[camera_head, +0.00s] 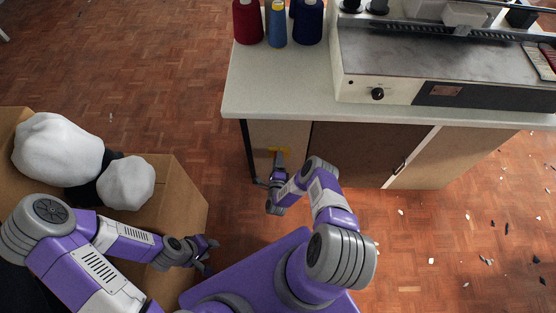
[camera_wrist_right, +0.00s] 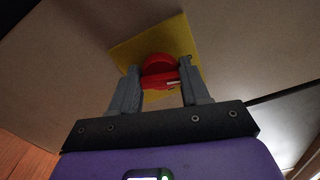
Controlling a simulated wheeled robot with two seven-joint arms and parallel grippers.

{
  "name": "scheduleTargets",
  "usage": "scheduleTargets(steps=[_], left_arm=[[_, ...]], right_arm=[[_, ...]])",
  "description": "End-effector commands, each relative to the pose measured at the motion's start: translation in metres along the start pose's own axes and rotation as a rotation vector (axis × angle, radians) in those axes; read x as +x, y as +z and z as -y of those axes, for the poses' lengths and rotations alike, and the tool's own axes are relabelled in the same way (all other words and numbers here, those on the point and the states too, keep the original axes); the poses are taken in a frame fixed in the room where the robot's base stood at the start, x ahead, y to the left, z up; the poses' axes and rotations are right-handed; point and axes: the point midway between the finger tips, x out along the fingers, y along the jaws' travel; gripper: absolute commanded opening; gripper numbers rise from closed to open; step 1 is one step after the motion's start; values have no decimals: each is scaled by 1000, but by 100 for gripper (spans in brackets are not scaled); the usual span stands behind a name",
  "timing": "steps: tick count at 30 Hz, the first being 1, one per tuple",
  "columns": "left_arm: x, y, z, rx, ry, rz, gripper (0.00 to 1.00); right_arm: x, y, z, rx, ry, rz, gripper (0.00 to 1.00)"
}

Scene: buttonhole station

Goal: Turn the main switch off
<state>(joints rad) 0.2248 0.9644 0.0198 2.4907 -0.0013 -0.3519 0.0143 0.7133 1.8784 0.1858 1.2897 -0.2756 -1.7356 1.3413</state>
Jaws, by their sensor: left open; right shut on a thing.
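The main switch (camera_wrist_right: 158,68) is a red rotary knob on a yellow plate (camera_wrist_right: 182,35), in the right wrist view. The plate also shows in the head view as a yellow patch (camera_head: 286,149) on the front panel below the tabletop. My right gripper (camera_wrist_right: 161,80) has its two grey fingers on either side of the red knob and is shut on it. In the head view my right gripper (camera_head: 279,158) reaches the panel and hides the knob. My left gripper (camera_head: 209,253) is open and empty, low at the left, apart from the switch.
The work table (camera_head: 270,95) carries a sewing machine (camera_head: 400,70) and thread cones (camera_head: 248,22) above the switch. A cardboard box (camera_head: 180,185) with white bundles (camera_head: 58,148) stands at the left, close to my left arm. The parquet floor has scattered scraps at the right.

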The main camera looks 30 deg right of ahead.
Motion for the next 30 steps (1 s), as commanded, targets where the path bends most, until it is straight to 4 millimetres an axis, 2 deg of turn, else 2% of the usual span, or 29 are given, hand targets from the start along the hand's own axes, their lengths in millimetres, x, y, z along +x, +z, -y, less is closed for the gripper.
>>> scheduleTargets(steps=[12, 30], left_arm=[[0, 0, 0, 0, 0, 0, 43], [0, 0, 0, 0, 0, 0, 43]], right_arm=[[2, 1, 1, -226, -5, 2, 15], [2, 1, 1, -271, -6, 3, 15]])
